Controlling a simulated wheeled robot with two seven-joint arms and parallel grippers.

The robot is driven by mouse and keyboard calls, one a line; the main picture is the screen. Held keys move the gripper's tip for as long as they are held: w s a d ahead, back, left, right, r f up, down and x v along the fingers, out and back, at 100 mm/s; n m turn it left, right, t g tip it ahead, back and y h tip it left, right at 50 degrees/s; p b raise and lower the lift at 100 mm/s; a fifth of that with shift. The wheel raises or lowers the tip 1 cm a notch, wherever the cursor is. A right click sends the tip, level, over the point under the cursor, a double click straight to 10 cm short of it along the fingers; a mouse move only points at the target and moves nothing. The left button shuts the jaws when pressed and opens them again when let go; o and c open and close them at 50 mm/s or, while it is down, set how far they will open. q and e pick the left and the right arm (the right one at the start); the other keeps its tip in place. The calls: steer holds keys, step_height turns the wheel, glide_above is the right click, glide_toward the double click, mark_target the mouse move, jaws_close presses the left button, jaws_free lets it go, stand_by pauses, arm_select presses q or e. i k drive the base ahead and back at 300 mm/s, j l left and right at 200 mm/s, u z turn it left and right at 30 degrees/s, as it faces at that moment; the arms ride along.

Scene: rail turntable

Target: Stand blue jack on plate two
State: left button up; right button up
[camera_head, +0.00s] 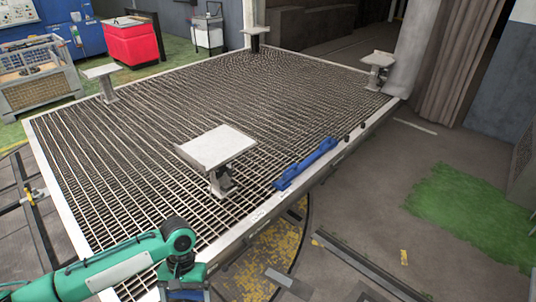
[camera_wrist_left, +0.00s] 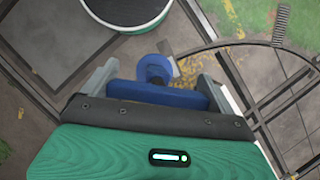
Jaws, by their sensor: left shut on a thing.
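My left gripper (camera_wrist_left: 158,92) is shut on the blue jack (camera_wrist_left: 155,70). The jack shows as a wide bar between the fingers with a rounded part beyond it. In the head view my left arm comes in at the bottom left, and a bit of blue shows below its wrist at the bottom edge. Plates on short posts stand on the grating: a near one (camera_head: 215,147), a left one (camera_head: 100,71), a right one (camera_head: 378,58) and a far one (camera_head: 254,30). I see no numbers on them, so plate two cannot be told. My right gripper is out of view.
A long blue bar-like part (camera_head: 305,164) lies along the grating platform's (camera_head: 130,150) front right edge, near small dark pieces. A wire crate (camera_head: 40,78) and a red cabinet (camera_head: 133,42) stand behind left.

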mark_target(223, 150)
steer(key=i+l+z, duration=0.15)
steer(key=i+z, duration=0.2)
steer(key=i+l+z, duration=0.1)
steer(key=i+z, duration=0.15)
steer(key=z, duration=0.15)
steer(key=i+z, duration=0.35)
steer(key=i+u, duration=0.15)
steer(key=i, duration=0.4)
steer(key=i+l+u, duration=0.2)
steer(key=i, duration=0.3)
steer(key=i+j+u, duration=0.1)
steer(key=i+u, duration=0.55)
steer(key=u, duration=0.2)
steer(key=i+l+u, duration=0.1)
steer(key=i+u, duration=0.9)
steer(key=i+l, duration=0.05)
steer(key=i, duration=0.05)
